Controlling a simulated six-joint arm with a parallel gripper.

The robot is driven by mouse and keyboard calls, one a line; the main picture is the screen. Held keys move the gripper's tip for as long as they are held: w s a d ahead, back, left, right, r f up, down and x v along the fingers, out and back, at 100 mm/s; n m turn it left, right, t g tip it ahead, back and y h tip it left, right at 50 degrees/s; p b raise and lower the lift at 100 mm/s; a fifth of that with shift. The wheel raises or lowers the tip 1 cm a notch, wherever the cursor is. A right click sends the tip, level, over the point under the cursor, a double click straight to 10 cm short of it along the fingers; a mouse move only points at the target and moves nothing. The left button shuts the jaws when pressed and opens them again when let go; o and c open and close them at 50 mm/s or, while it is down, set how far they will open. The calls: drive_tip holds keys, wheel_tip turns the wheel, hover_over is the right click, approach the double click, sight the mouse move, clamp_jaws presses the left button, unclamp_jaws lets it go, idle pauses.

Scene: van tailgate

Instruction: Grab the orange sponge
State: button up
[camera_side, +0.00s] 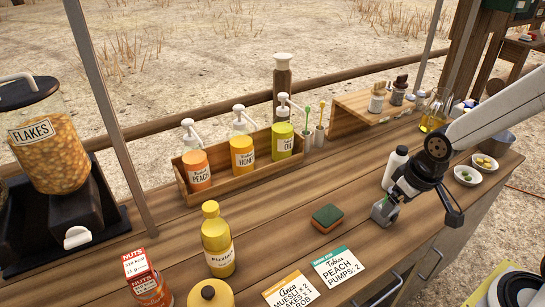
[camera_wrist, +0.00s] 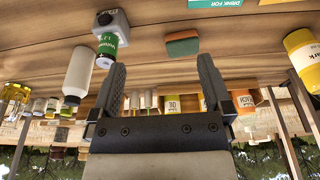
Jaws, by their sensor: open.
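The sponge (camera_side: 327,217) lies flat on the wooden counter, dark green on top with an orange-brown side. It also shows in the wrist view (camera_wrist: 182,43), beyond and between the fingertips, near the right finger. My gripper (camera_side: 426,206) is open and empty. In the side view it is to the right of the sponge, clearly apart from it. The wrist view shows both fingers spread with nothing between them (camera_wrist: 161,62).
Order cards (camera_side: 337,266) lie in front of the sponge. A yellow bottle (camera_side: 217,240) stands left. A wooden rack (camera_side: 240,164) of pump bottles is behind. Counter around the sponge is clear.

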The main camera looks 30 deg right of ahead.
idle(0.3)
drive_tip(key=m+g+y, duration=0.5)
drive_tip(key=m+y, duration=0.7)
drive_tip(key=m, duration=0.4)
hover_over(335, 209)
drive_tip(key=s, duration=0.1)
wheel_tip(335, 209, down, 8)
drive_tip(key=shift+s+a+f, duration=0.15)
drive_tip(key=shift+f, duration=0.05)
drive_tip(key=shift+w+d+f+m+t+y, duration=0.2)
drive_tip(key=shift+w+m+t+y, duration=0.15)
drive_tip(key=shift+w+y, duration=0.35)
drive_tip(key=shift+f, duration=0.1)
drive_tip(key=shift+f, duration=1.65)
drive_tip(key=shift+s+f, duration=0.1)
